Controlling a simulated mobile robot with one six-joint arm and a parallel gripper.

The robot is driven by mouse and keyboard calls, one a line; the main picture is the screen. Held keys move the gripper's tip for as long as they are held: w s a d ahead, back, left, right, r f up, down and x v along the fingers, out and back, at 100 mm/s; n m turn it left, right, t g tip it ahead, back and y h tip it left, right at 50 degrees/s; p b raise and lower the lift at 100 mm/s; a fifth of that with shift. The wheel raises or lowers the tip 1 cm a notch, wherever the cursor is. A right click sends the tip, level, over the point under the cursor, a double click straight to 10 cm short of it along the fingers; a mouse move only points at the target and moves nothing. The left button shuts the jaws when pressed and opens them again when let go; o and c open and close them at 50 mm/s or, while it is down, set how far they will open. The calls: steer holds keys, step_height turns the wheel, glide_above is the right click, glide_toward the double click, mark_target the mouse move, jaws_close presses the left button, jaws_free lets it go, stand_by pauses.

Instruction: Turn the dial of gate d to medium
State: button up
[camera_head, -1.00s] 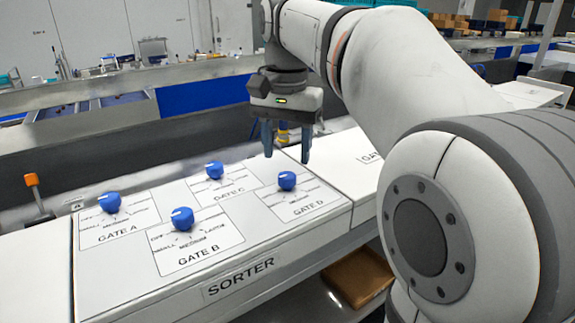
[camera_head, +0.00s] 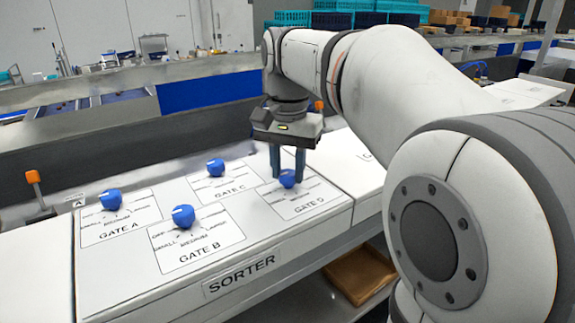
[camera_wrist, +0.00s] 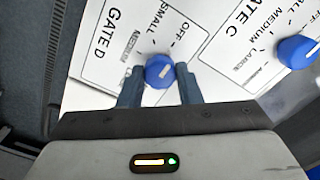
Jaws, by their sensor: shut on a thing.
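The blue dial of gate D (camera_head: 287,180) stands on its white label plate (camera_head: 304,208) at the right of the sorter top. In the wrist view the dial (camera_wrist: 159,72) sits between my two fingers. My gripper (camera_head: 288,172) points down and is shut on this dial; it also shows in the wrist view (camera_wrist: 159,86). The words OFF, SMALL and MEDIUM show on the plate in the wrist view. The dial has a pale mark, but I cannot tell which word it points to. My fingers partly hide the dial in the head view.
Gate C's dial (camera_head: 215,167) stands to the left, and it is at the right in the wrist view (camera_wrist: 297,51). Gate B's dial (camera_head: 183,215) and gate A's dial (camera_head: 110,199) lie further left. An orange-topped post (camera_head: 33,180) stands at the far left.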

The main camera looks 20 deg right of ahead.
steer(key=c, duration=0.4)
steer(key=shift+n, duration=0.4)
steer(key=n, duration=0.2)
steer(key=shift+r+n+p, duration=0.1)
steer(key=shift+n+p, duration=0.2)
steer(key=shift+n, duration=0.1)
steer(key=n, duration=0.4)
steer(key=shift+n, duration=0.3)
steer(key=n+p, duration=0.1)
steer(key=n, duration=0.3)
steer(key=shift+n, duration=0.3)
steer(key=n, duration=0.4)
steer(key=shift+n, duration=0.4)
